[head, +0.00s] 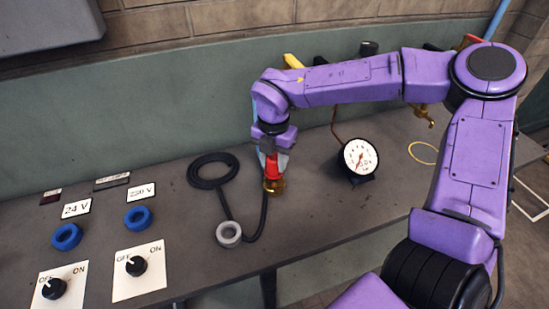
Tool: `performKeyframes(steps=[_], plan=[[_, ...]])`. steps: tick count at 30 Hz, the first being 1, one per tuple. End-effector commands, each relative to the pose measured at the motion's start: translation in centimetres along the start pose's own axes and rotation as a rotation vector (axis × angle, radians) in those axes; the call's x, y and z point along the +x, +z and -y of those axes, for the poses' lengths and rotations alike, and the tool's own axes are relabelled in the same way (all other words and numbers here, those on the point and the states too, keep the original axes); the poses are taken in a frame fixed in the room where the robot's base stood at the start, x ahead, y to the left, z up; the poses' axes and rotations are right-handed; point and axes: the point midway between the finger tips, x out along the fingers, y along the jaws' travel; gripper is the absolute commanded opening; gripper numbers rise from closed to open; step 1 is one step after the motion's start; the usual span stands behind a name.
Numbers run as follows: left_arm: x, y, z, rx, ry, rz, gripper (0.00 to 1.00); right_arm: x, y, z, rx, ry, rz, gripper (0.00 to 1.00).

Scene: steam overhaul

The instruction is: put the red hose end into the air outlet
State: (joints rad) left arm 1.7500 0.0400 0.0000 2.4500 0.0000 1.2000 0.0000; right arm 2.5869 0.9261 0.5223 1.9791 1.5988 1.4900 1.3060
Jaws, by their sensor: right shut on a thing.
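My right gripper (272,162) points down over the bench, shut on a red piece, which I take for the red hose end (272,168). A brass fitting (274,186) is directly below the red piece. I cannot tell whether it belongs to the hose end or is the air outlet on the bench. A black hose (263,215) runs from near the brass fitting down to a grey ring (228,234), and its other part lies coiled (212,168) to the left. My left gripper is not in view.
A round dial gauge (359,158) stands right of my gripper, with a yellow ring (423,152) beyond it. Blue rings (67,236) and switch plates (139,270) marked OFF and ON are at the left. The grey bench (320,215) is clear in front of the gauge.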

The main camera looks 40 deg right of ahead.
Motion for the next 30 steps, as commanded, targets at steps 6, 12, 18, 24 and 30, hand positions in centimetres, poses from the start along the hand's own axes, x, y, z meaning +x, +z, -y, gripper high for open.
performKeyframes(steps=[6, 12, 18, 24, 30], plan=[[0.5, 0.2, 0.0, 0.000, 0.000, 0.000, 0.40, 0.6, 0.0, 0.0, 0.000, 0.001, 0.000, 0.02], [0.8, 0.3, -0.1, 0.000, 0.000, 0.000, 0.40, 1.1, 0.0, 0.0, 0.000, 0.001, 0.000, 0.02], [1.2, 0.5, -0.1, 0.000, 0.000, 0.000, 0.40, 1.6, 0.0, 0.0, 0.000, 0.001, 0.000, 0.02], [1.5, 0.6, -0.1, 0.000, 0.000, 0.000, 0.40, 2.1, 0.0, 0.0, 0.000, 0.001, 0.000, 0.02], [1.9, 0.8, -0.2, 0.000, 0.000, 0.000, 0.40, 2.6, 0.0, 0.0, 0.000, 0.001, 0.000, 0.02]])
